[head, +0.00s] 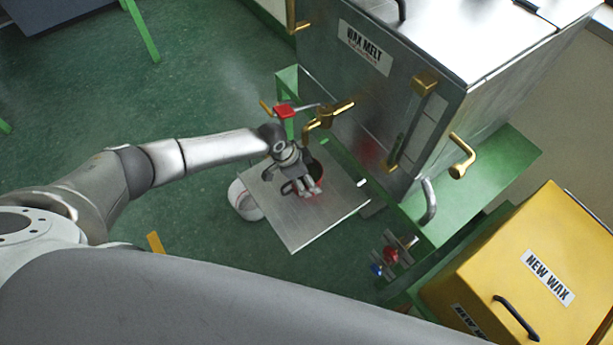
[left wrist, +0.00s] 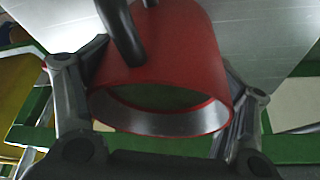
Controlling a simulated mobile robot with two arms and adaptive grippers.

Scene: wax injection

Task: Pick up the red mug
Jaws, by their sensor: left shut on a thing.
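The red mug (left wrist: 175,60) fills the middle of the left wrist view, with its dark handle at the top and its grey inner wall showing at the rim. In the head view the mug (head: 320,183) is partly hidden by my left gripper (head: 303,187). The gripper is shut on the mug, with one finger on each side of it. The mug is over the square metal plate (head: 292,232) below the brass tap (head: 328,116). I cannot tell whether it touches the plate. My right gripper is not in view.
The steel WAX MELT tank (head: 375,80) stands behind the plate, with brass fittings. A white bucket (head: 243,203) is below the plate's left edge. A yellow NEW WAX box (head: 560,240) is at the right. Green floor (head: 200,90) is open at the left.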

